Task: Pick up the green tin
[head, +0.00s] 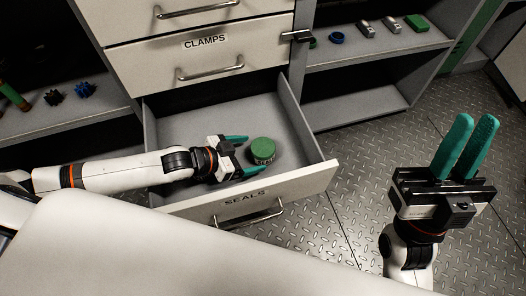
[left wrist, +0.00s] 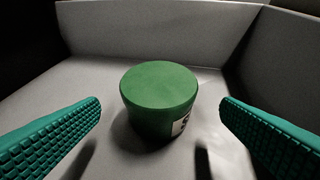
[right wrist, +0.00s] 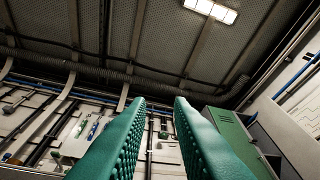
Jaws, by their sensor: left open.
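The green tin (head: 263,151) stands upright in the open drawer labelled SEALS (head: 245,198), towards its right side. In the left wrist view the tin (left wrist: 158,98) is centred between and just beyond my fingers, with part of a white label on its side. My left gripper (head: 238,155) is inside the drawer, left of the tin, open and empty, its fingers pointing at it and apart from it. My right gripper (head: 466,145) is away from the drawer at the right, its fingers pointing up, parted with nothing between them.
The drawer walls (head: 308,128) surround the tin and my left gripper. A closed drawer labelled CLAMPS (head: 205,55) is above. A shelf (head: 375,45) at the right holds small parts and a green block (head: 416,23). Blue gears (head: 85,90) lie on the left shelf.

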